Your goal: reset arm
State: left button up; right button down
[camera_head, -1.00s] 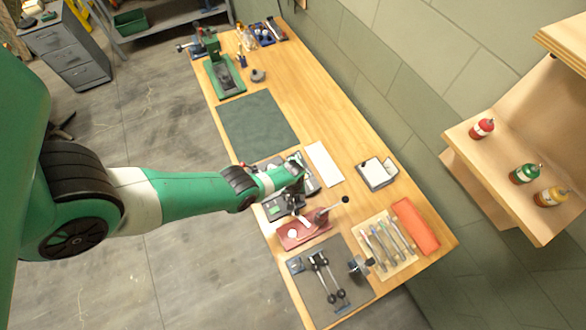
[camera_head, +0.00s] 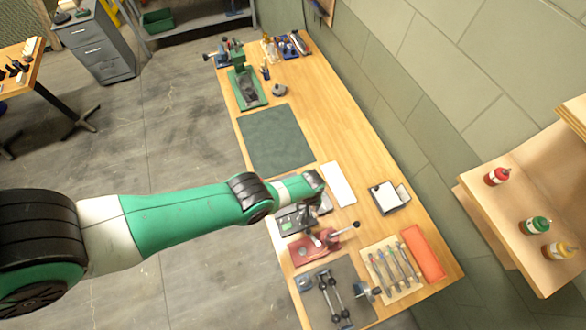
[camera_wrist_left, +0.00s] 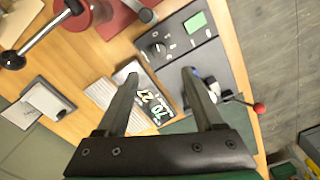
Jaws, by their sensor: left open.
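My left gripper (camera_wrist_left: 160,76) is open in the left wrist view, with nothing between its two dark fingers. It hangs over the wooden workbench (camera_head: 305,105), beside a dark device with a green screen (camera_wrist_left: 195,22) and a knob. A small dark card with coloured figures (camera_wrist_left: 148,98) lies on the bench beyond the fingers. In the head view my green left arm reaches in from the left, and its wrist hides part of the device. The gripper's fingers are hard to make out there. My right gripper is in neither view.
A red lever press (camera_head: 312,248) stands close to the left gripper. A wooden shelf (camera_head: 500,220) holds bottles at right.

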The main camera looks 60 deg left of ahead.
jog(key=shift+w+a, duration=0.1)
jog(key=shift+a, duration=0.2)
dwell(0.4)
